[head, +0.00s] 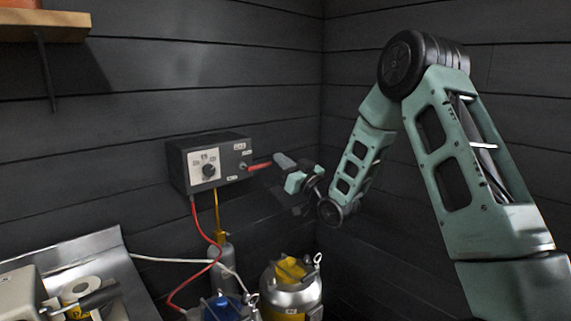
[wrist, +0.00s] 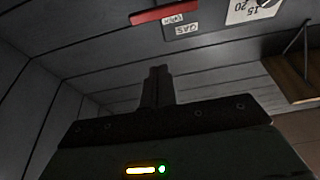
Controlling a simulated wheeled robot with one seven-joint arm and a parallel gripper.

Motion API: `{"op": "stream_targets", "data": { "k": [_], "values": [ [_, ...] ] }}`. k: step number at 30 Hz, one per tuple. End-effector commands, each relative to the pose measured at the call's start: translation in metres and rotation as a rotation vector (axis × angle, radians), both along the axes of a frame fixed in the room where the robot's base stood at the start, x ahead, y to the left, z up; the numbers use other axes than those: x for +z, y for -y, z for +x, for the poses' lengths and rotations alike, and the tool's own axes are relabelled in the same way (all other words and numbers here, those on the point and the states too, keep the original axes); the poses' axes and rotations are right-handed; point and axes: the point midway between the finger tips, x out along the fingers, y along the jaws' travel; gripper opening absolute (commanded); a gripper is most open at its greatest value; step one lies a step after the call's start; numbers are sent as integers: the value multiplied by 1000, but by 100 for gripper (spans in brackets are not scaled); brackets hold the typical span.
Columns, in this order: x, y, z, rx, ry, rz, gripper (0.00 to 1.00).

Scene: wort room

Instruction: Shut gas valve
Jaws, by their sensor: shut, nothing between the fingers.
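A dark control box (head: 209,162) is mounted on the plank wall. The gas valve's red lever (head: 259,166) sticks out to the right from the box's right part, near level. In the wrist view the red lever (wrist: 160,14) shows at the top edge, beside a small "GAS" label (wrist: 186,29). My gripper (head: 273,181) is close to the lever, just right of and below the box; its fingers are dark and hard to make out there. In the wrist view my gripper (wrist: 158,71) has its fingers together and empty, apart from the lever.
The box carries a dial (head: 208,171). A red hose (head: 216,243) and a yellow pipe (head: 217,212) run down from it. Below stand a grey cylinder (head: 223,271) and a steel keg (head: 291,292). A metal counter (head: 98,247) is at lower left, and a wooden shelf (head: 45,27) is at upper left.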

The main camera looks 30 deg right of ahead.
Motion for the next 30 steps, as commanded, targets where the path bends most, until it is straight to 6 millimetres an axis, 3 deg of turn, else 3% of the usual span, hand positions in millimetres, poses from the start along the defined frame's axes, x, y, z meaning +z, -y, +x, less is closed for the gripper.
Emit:
{"op": "stream_targets", "data": {
  "k": [9, 12, 18, 30],
  "values": [
    [25, -12, 62, 1, 1, 1, 0],
    [4, -11, 61, -1, -7, 3, 0],
    [-14, -12, 60, -1, -2, 1, 0],
    [-19, -12, 60, 0, -1, 0, 0]
  ]
}}
